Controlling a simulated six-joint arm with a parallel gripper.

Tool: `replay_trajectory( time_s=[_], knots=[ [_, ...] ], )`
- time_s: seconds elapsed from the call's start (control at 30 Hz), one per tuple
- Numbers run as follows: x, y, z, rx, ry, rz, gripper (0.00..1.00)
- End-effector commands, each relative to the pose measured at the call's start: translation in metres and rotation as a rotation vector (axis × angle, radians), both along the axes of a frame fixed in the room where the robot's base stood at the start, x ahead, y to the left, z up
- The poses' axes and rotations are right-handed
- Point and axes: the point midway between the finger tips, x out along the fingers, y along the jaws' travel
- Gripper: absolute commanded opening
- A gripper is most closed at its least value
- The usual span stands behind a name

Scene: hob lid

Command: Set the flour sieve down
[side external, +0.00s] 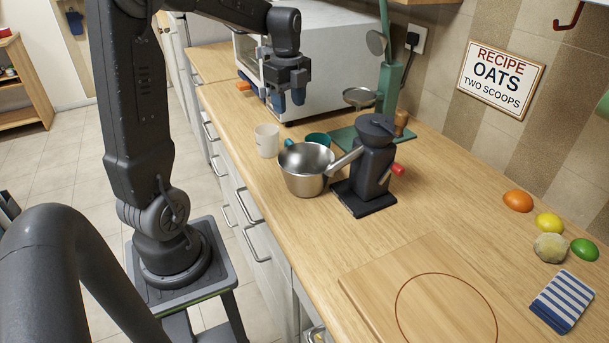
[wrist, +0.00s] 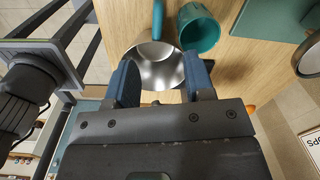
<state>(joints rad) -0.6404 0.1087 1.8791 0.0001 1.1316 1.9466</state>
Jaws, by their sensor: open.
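A teal handle (wrist: 158,18) reaches from the top edge of the wrist view into a steel bowl shape; it looks like the flour sieve's, resting in or over the steel pot. In the side view, a short teal piece (side external: 290,143) shows at the pot's far rim. The mesh cannot be made out. The steel pot (side external: 305,181) stands on the counter, and its round metal shows between the fingers in the wrist view (wrist: 160,74). My gripper (side external: 288,99) is open and empty, above the counter. It also shows in the wrist view (wrist: 158,80).
A teal cup (side external: 318,138) and a white mug (side external: 266,141) stand beside the pot. A dark grinder (side external: 373,165) is close on the right. A green stand (side external: 391,88) with a metal pan (side external: 360,97) stands behind. The front counter holds a wooden board (side external: 385,288).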

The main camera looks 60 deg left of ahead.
Motion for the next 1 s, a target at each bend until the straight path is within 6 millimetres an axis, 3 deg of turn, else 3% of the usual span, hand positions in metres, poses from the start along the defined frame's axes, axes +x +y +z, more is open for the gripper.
replay_trajectory(
  time_s=[0.17, 0.5, 0.83, 1.0],
  knots=[
    [0.000, 0.015, -0.012, -0.014, 0.020, -0.068, 0.48],
    [0.000, 0.014, -0.072, -0.016, 0.022, -0.072, 0.48],
    [-0.001, 0.015, -0.100, -0.014, 0.021, -0.071, 0.48],
    [-0.003, 0.017, -0.126, -0.016, 0.022, -0.070, 0.48]
  ],
)
